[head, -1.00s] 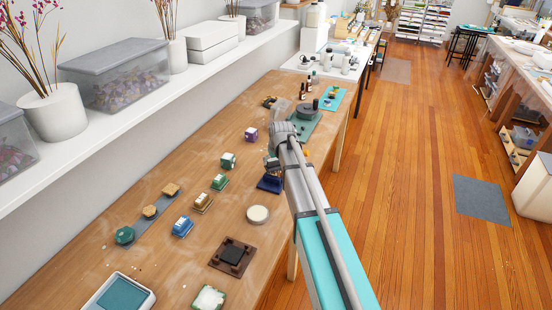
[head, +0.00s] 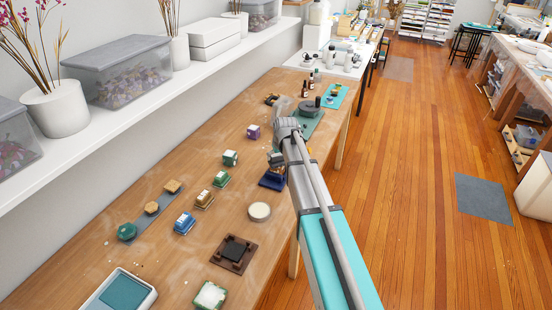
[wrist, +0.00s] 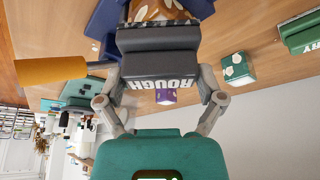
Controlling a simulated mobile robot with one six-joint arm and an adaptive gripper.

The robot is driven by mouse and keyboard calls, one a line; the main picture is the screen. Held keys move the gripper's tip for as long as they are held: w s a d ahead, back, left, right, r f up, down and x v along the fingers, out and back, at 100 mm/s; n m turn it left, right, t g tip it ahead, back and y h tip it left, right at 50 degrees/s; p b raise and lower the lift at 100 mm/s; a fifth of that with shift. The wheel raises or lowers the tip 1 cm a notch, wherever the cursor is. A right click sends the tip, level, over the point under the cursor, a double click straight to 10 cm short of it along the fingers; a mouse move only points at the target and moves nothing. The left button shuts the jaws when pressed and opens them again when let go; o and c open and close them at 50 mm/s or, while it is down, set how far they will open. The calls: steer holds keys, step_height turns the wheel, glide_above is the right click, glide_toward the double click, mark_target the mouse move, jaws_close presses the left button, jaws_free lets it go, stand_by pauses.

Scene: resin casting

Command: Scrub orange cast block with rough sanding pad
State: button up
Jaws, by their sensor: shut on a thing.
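My gripper (wrist: 160,88) is shut on the rough sanding pad (wrist: 158,62), a dark block lettered ROUGH, with a grey rough layer along its far edge. The orange cast block (wrist: 165,9) has pale patches and shows just beyond that layer at the top of the wrist view. It sits in a dark blue holder (wrist: 107,22). The pad hides part of the block, and I cannot tell whether they touch. In the head view my gripper (head: 276,158) is just above the blue holder (head: 272,181), and the orange block is hidden there.
An orange handle (wrist: 60,71) sticks out beside the pad in the wrist view. A round pale disc (head: 260,212) and brown frame (head: 233,253) lie nearer.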

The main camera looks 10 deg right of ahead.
steer(key=shift+w+d, duration=0.6)
steer(key=shift+w, duration=0.1)
steer(key=shift+w, duration=0.15)
stand_by(0.3)
steer(key=shift+s+a, duration=0.65)
steer(key=shift+s, duration=0.2)
steer(key=shift+s+a, duration=0.6)
steer(key=shift+s, duration=0.25)
steer(key=shift+r, duration=0.1)
step_height(320, 180, up, 8)
steer(key=p, duration=0.8)
